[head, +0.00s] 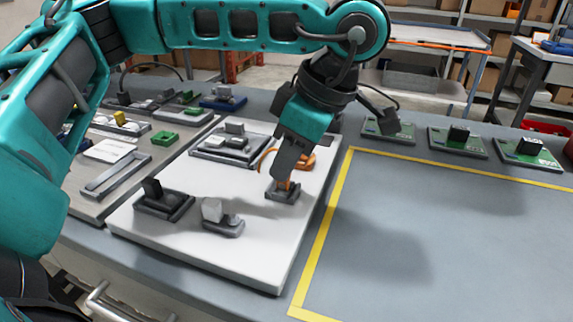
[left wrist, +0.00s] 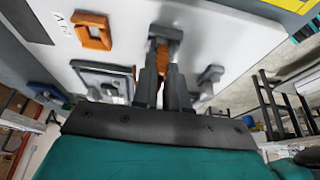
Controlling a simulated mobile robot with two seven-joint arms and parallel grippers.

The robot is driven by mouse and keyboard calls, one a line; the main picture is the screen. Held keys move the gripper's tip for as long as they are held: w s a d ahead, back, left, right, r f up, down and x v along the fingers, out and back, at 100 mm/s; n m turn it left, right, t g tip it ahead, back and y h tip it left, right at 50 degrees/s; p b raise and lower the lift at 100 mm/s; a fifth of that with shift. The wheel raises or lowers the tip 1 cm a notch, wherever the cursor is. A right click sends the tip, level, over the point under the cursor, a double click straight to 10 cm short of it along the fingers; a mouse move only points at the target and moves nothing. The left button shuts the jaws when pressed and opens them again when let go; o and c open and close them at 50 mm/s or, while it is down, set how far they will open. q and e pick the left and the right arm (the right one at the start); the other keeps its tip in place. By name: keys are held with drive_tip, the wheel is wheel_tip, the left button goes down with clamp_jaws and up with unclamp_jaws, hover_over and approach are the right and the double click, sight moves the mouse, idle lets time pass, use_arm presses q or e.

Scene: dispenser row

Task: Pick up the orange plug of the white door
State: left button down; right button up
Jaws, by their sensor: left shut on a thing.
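The white door (head: 262,248) is a flat white panel lying on the table in the head view. The orange plug (head: 285,185) is at a dark grey socket (head: 283,197) near the panel's right side. My left gripper (head: 287,178) reaches down over it from above and is shut on the plug. In the left wrist view the plug (left wrist: 161,50) shows between the two fingers (left wrist: 163,80), with the grey socket (left wrist: 166,33) just beyond. I cannot tell whether the plug is still seated in the socket. My right gripper is not in view.
An orange block with an opening (left wrist: 93,32) sits on the panel beside the gripper. Grey fixtures (head: 163,200) and (head: 223,220) stand left of it. A yellow-taped area (head: 450,240) at the right is bare. Green boards (head: 457,141) line the back.

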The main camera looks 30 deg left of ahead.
use_arm(q)
wheel_tip(320, 180, up, 19)
drive_tip(key=p, duration=0.7)
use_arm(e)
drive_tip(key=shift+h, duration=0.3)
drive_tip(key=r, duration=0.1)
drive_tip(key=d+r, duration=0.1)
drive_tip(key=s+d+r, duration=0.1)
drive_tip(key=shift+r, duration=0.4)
use_arm(q)
drive_tip(key=shift+w+r+p, duration=0.1)
drive_tip(key=shift+r+p, duration=0.9)
drive_tip(key=shift+p, duration=0.25)
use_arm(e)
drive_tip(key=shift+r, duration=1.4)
use_arm(q)
wheel_tip(320, 180, up, 3)
drive_tip(key=p, duration=0.3)
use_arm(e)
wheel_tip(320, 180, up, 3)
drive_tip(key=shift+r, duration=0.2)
